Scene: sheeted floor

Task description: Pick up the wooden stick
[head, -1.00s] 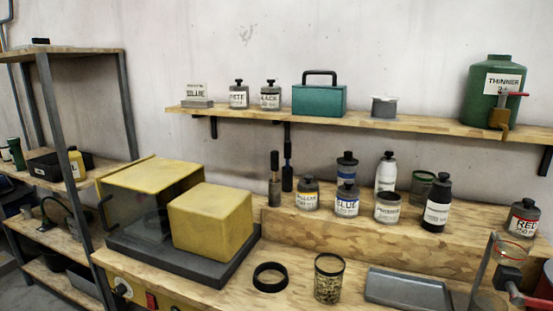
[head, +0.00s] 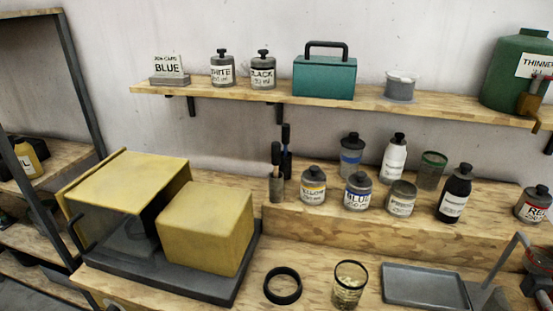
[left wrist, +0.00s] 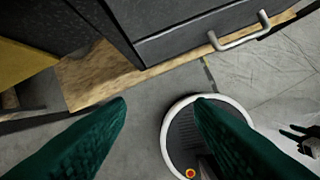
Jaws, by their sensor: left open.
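I cannot make out a separate wooden stick. A clear cup (head: 349,285) with a dark rim stands on the bench in the head view, and it holds pale tan pieces too small to tell apart. My left gripper (left wrist: 160,104) shows in the left wrist view as two dark green fingers, spread apart with nothing between them. It is over the grey floor, beside a dark cabinet front. A dark shape (left wrist: 302,141) at the right edge of that view may be my right gripper; its jaws are not clear. Neither gripper shows in the head view.
On the bench are a yellow box machine (head: 205,228), a black ring (head: 283,286), a grey tray (head: 424,287) and several paint bottles on a raised step. A wall shelf (head: 240,95) holds a teal toolbox (head: 324,78). The cabinet handle (left wrist: 240,36) sticks out.

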